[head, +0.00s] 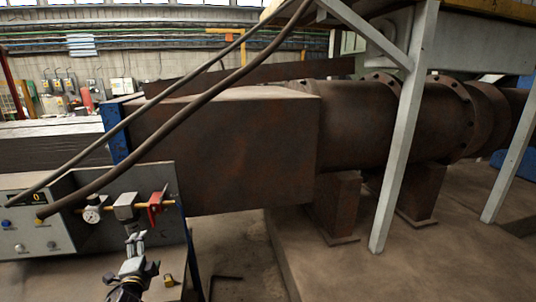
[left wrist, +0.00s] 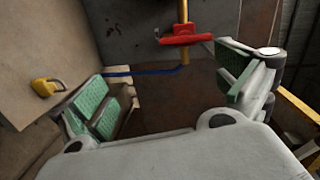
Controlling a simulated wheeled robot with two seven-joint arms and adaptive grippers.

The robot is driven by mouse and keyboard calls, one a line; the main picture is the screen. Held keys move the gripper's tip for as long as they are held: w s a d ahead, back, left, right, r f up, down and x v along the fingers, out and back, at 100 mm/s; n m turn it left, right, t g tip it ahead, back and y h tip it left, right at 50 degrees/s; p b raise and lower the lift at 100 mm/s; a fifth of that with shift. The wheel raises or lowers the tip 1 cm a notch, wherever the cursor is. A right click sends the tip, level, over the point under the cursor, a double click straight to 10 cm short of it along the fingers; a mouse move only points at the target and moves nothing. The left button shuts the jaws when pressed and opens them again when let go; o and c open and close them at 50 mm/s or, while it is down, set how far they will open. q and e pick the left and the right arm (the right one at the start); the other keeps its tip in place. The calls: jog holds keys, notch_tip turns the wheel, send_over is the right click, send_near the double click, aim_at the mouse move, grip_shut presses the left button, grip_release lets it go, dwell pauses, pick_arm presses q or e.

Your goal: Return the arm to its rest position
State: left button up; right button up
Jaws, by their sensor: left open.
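My left gripper (head: 134,244) is at the lower left of the head view, just below the red valve handle (head: 155,207) on a grey panel. In the left wrist view the left gripper (left wrist: 165,88) has its green-padded fingers spread wide, with nothing between them. The red handle also shows in that view (left wrist: 187,40), beyond the fingers and apart from them, on a yellow pipe. My right gripper is in neither view.
A grey control box (head: 35,215) with a gauge (head: 91,215) stands at the left. A yellow padlock (head: 168,280) lies near the gripper. A big rusty duct (head: 235,150) and a grey steel post (head: 405,130) stand beyond. Hoses cross the upper left. Floor shows at lower right.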

pick_arm(q)
jog(key=s+d+f+n+g+h, duration=0.1)
jog(key=s+d+f+n+g, duration=0.3)
jog(key=s, duration=0.3)
jog(key=s+d+f+n+g, duration=0.2)
jog(key=s+d+f+n, duration=0.1)
jog(key=s+d+f, duration=0.3)
jog(key=s+d+f+n+g+h, duration=0.25)
jog(key=s+d, duration=0.25)
jog(key=s, duration=0.3)
jog(key=s+d+f+n+g+h, duration=0.15)
jog(key=s+d+g, duration=0.25)
jog(key=s, duration=0.4)
notch_tip(320, 180, down, 32)
jog(key=s+g, duration=0.1)
jog(key=s, duration=0.2)
jog(key=s+a+f, duration=0.2)
jog(key=s+f, duration=0.8)
jog(key=s, duration=0.1)
jog(key=s+a+f+g, duration=0.1)
jog(key=s+f, duration=0.9)
jog(key=s, duration=0.1)
jog(key=shift+a+f, duration=0.2)
jog(key=shift+a, duration=0.2)
jog(key=shift+s, duration=0.2)
